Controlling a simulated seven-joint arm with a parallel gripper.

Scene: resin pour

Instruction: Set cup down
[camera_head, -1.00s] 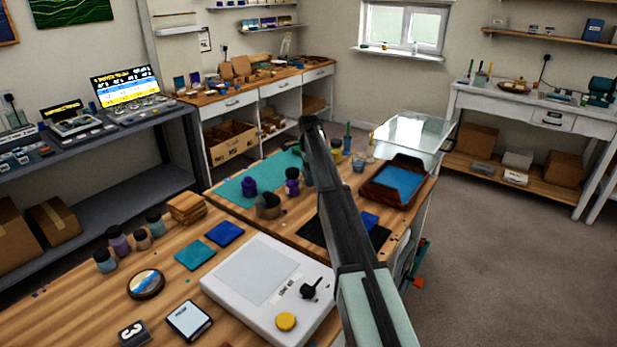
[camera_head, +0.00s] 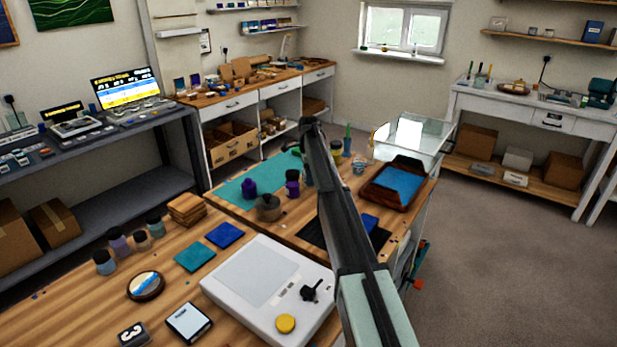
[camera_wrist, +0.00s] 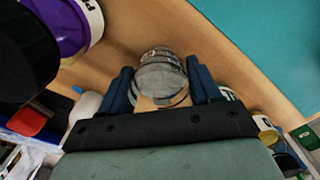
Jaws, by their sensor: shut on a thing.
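A clear cup (camera_wrist: 162,75) with faint markings sits between the two blue fingers of my gripper (camera_wrist: 160,88) in the wrist view. The fingers are shut on its sides. Bare wood tabletop (camera_wrist: 195,40) shows beyond it. I cannot tell whether the cup's base touches the wood. In the head view my dark arm hides the gripper, and I cannot make out the held cup there.
A purple jar (camera_wrist: 75,25) with a black cap stands close at the left in the wrist view. A teal mat (camera_wrist: 275,40) lies to the right. The head view shows a white scale (camera_head: 265,285) and a brown tray (camera_head: 398,183) with a blue inside on the bench.

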